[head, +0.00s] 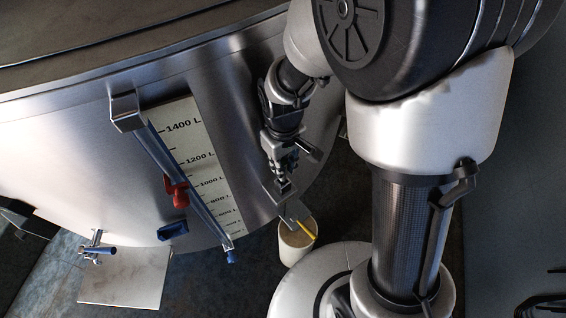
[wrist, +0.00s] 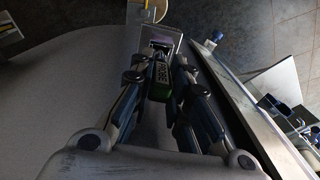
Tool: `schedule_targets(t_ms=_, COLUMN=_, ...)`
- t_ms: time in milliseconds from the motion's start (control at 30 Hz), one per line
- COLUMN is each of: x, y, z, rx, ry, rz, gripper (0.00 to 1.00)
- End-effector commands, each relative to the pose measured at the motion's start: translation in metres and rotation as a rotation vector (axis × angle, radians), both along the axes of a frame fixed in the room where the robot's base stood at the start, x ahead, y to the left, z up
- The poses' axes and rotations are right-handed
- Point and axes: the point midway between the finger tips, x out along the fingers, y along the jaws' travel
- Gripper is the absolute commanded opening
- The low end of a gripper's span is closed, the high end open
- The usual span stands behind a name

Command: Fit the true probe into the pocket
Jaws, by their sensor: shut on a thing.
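My gripper (head: 284,178) points down beside the curved steel tank wall. In the wrist view its fingers (wrist: 160,52) are shut on a dark probe (wrist: 160,73) with a green edge and pale lettering that seems to read PROBE. A small square metal pocket (wrist: 172,39) with a dark inside lies at the fingertips. It also shows in the head view as a metal box (head: 279,192) right under the gripper. The probe's far end is hidden between the fingers, and I cannot tell whether it is inside the pocket or just over it.
A pale cup (head: 297,255) with a yellow stick (head: 307,231) stands below the pocket. A sight tube (head: 178,175) with a red clamp (head: 177,192) runs along the litre scale (head: 196,160) at left. A pale board (head: 125,276) lies at lower left.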

Motion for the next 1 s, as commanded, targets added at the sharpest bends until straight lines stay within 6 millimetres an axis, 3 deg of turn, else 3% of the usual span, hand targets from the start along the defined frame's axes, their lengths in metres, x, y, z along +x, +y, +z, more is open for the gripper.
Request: schedule_targets(t_ms=1000, x=0.0, y=0.0, z=-0.027, rx=-0.001, ry=0.001, rz=0.0, gripper=0.0)
